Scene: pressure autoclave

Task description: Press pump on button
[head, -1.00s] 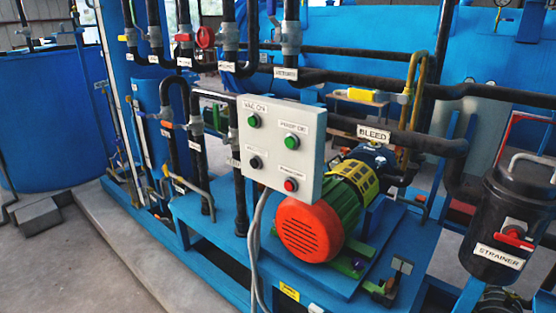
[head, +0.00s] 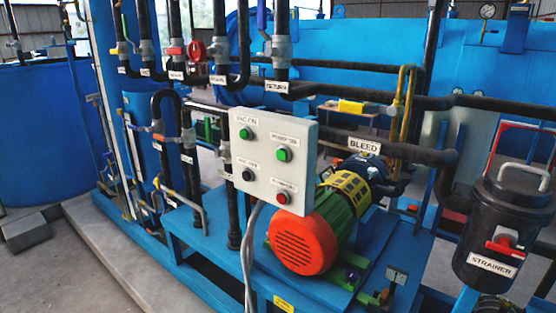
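A light grey control box (head: 264,165) stands in the middle of the head view, in front of the pump set. It carries two green buttons on top and a black and a red one below. The upper right green button (head: 284,155) sits under a label that appears to read PUMP ON. The upper left green button (head: 246,134) is under a label that appears to read VAC ON. The black button (head: 248,175) is lower left and the red button (head: 283,198) lower right. Neither of my grippers is in view, and nothing covers the buttons.
A pump with a red-orange end cover (head: 303,246) and green motor body sits behind the box on a blue skid. Grey cables (head: 248,262) hang below the box. A black strainer (head: 500,230) stands at right. Bare concrete floor (head: 60,270) shows at lower left.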

